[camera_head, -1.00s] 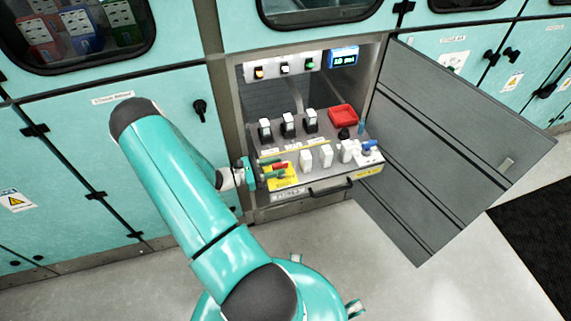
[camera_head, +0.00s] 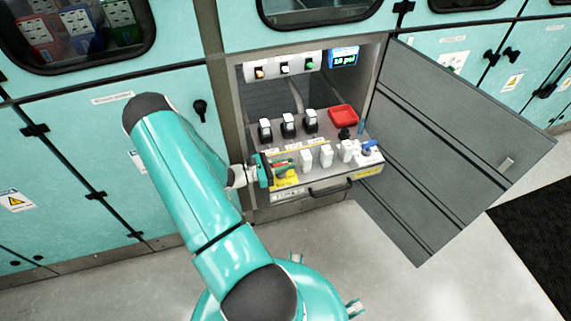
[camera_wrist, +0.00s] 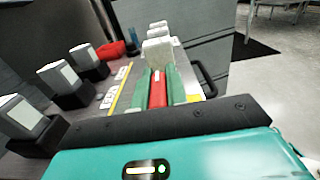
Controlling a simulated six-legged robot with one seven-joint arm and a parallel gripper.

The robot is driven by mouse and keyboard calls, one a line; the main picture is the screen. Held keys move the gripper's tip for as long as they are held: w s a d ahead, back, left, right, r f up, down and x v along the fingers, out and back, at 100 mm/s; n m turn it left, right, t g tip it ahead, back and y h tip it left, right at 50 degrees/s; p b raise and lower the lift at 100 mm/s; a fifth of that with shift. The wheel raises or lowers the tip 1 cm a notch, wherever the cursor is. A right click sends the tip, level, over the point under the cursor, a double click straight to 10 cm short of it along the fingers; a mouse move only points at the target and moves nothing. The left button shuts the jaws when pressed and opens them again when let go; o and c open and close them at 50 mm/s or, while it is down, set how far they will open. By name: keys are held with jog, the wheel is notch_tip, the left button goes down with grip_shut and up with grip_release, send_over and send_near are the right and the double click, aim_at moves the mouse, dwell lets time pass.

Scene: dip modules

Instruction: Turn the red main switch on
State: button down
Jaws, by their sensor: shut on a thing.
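The red main switch shows as a red lever (camera_wrist: 158,90) between my two green fingers in the wrist view. It is at the left end of the low panel in the open cabinet, where only a little red shows in the head view (camera_head: 283,163). My gripper (camera_wrist: 158,84) is shut on the lever, one finger along each side. In the head view my gripper (camera_head: 283,167) reaches in from the left over a yellow plate (camera_head: 286,182). The fingers hide much of the lever, and I cannot tell its on or off position.
White switches (camera_head: 306,160) stand close right of my gripper. Black-and-white modules (camera_head: 288,125) and a red tray (camera_head: 343,117) are behind. The open grey door (camera_head: 450,140) bounds the right side. A black handle (camera_head: 331,187) juts out in front.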

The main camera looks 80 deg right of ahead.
jog(key=shift+w+h, duration=0.1)
jog(key=shift+h, duration=0.2)
jog(key=n+t+h, duration=0.4)
jog(key=shift+w+d+t+h, duration=0.2)
jog(key=shift+t+h, duration=0.1)
jog(key=n+t+h, duration=0.1)
jog(key=n+t, duration=0.1)
jog(key=t, duration=0.1)
jog(key=n+t+h, duration=0.2)
jog(key=n+t, duration=0.1)
jog(key=shift+w+d, duration=0.2)
jog(key=n+t, duration=0.1)
jog(key=t, duration=0.1)
jog(key=n+t, duration=0.2)
jog(key=t, duration=0.1)
jog(key=n+t, duration=0.1)
jog(key=t, duration=0.1)
jog(key=shift+w+n, duration=0.3)
jog(key=shift+w, duration=0.05)
jog(key=shift+w+n+t+y, duration=0.25)
jog(key=shift+n+t+y, duration=0.25)
jog(key=shift+n+t, duration=0.95)
jog(key=shift+w+n+t+y, duration=0.2)
jog(key=shift+n+t+y, duration=0.45)
jog(key=shift+t, duration=1.4)
jog(key=c, duration=1.4)
grip_release()
